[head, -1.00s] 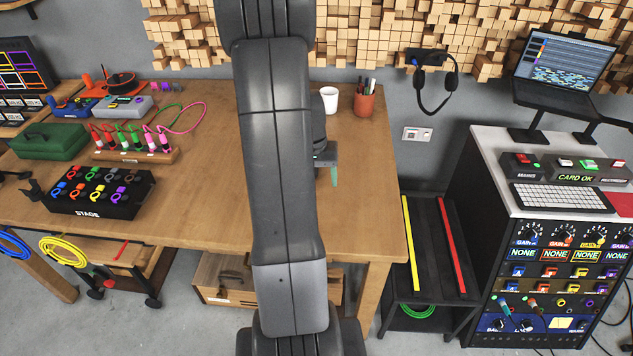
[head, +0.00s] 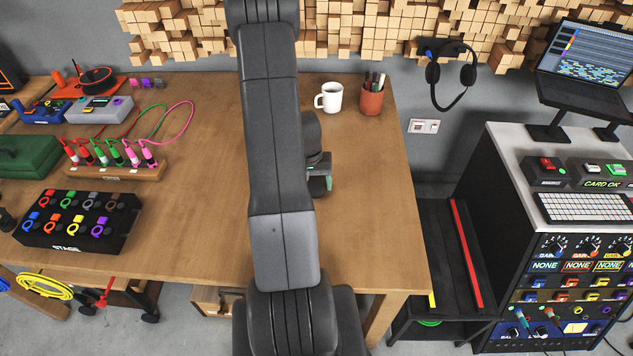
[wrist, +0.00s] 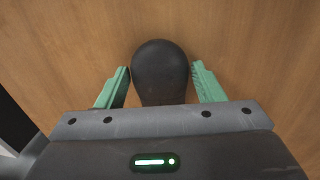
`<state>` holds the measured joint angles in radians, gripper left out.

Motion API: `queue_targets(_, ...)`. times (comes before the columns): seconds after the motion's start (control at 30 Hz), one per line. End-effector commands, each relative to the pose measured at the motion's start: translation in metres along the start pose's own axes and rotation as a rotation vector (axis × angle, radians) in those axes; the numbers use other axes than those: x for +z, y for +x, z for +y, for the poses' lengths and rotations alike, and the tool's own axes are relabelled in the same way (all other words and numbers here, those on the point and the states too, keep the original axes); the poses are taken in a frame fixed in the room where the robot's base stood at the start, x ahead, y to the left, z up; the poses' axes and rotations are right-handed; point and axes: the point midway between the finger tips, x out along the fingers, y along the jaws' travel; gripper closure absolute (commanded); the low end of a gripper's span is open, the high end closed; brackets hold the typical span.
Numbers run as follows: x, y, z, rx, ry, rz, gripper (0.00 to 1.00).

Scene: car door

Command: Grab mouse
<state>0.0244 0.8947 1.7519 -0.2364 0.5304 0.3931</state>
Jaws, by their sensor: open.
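In the wrist view a dark, rounded mouse (wrist: 160,72) lies on the wooden table. My gripper (wrist: 161,85) is open, with one green finger on each side of the mouse. A small gap shows on both sides, and the near part of the mouse is hidden behind the gripper body. In the head view my arm covers the mouse. Only part of my gripper (head: 320,183) shows there, low over the table to the right of my arm.
The wooden table (head: 375,225) is clear around the gripper. A white mug (head: 331,97) and a pen cup (head: 371,98) stand at the back. The black STAGE box (head: 78,222) and a cable stand (head: 115,168) are at the left. A black rack (head: 490,240) stands right of the table.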

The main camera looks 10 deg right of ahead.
Motion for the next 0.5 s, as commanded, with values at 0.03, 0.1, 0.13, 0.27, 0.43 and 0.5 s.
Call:
queue_targets(0.03, 0.0003, 0.0030, 0.0002, 0.000, 0.000, -0.001, 0.38)
queue_targets(0.1, 0.0004, 0.0054, 0.0002, 0.000, 0.000, -0.001, 0.38)
queue_targets(0.13, 0.0003, 0.0058, 0.0002, 0.000, 0.000, -0.001, 0.38)
queue_targets(0.27, 0.0001, 0.0059, 0.0001, 0.000, 0.000, 0.000, 0.38)
queue_targets(0.43, 0.0001, 0.0057, 0.0001, 0.000, 0.000, 0.000, 0.60)
queue_targets(0.5, 0.0000, 0.0056, 0.0001, 0.000, 0.000, 0.000, 0.68)
